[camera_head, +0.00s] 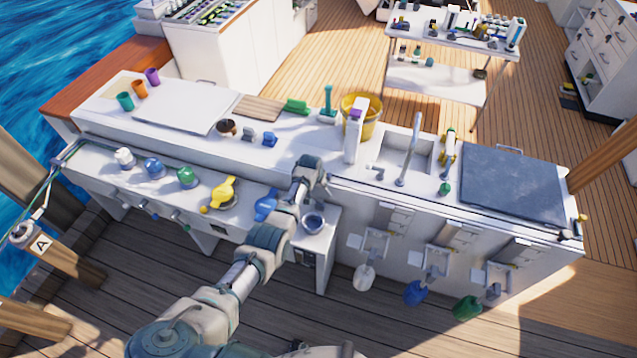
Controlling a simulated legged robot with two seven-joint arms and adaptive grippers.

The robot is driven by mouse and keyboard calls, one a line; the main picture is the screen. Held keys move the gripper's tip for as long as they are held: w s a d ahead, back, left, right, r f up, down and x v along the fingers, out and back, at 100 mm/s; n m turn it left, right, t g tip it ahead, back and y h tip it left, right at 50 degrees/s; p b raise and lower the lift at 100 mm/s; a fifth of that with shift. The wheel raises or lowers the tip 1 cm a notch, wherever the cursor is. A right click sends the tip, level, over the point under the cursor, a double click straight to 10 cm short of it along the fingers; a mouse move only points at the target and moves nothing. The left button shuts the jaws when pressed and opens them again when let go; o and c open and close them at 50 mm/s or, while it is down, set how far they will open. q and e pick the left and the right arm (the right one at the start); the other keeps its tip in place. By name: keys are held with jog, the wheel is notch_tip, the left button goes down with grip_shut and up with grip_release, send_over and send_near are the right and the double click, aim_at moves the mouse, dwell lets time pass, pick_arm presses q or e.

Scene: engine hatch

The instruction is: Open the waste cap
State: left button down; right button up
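No label tells me which fitting is the waste cap. On the low white ledge (100,165) at the counter's front are a white cap (124,157), a blue cap (154,167), a green cap (187,176), a yellow handled cap (224,191) and a blue handled cap (265,206). A round dark-blue bowl-like fitting (313,222) is at the ledge's right end. My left arm reaches up from the bottom. Its gripper (312,172) appears over the counter edge, right of the blue handled cap and above the round fitting. Its fingers are too small to read. My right gripper is not in view.
White, blue and green containers (415,292) hang on the right front. Open deck (130,300) lies before the counter.

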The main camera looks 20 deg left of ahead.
pick_arm(q)
jog(key=c, duration=0.6)
grip_release()
jog(key=shift+w, duration=0.1)
jog(key=shift+c, duration=0.2)
jog(key=v, duration=1.2)
jog(key=shift+f, duration=0.1)
jog(key=s+f+g, duration=0.1)
jog(key=s+f, duration=0.6)
jog(key=f, duration=0.5)
jog(key=s+f+b, duration=0.1)
jog(key=s+f, duration=0.5)
jog(key=f, duration=0.6)
jog(key=s+f+g, duration=0.1)
jog(key=s+f, duration=0.6)
jog(key=f, duration=0.4)
jog(key=s+a+f+m, duration=0.1)
jog(key=s+f, duration=0.6)
jog(key=s, duration=0.4)
jog(key=s+a+f+m, duration=0.1)
jog(key=s+f, duration=0.7)
jog(key=s, duration=0.4)
jog(key=s+f, duration=0.2)
jog(key=s, duration=0.8)
jog(key=s+f+g+b, duration=0.1)
jog(key=s, duration=0.9)
jog(key=shift+a+f+g, duration=0.3)
jog(key=shift+f, duration=0.05)
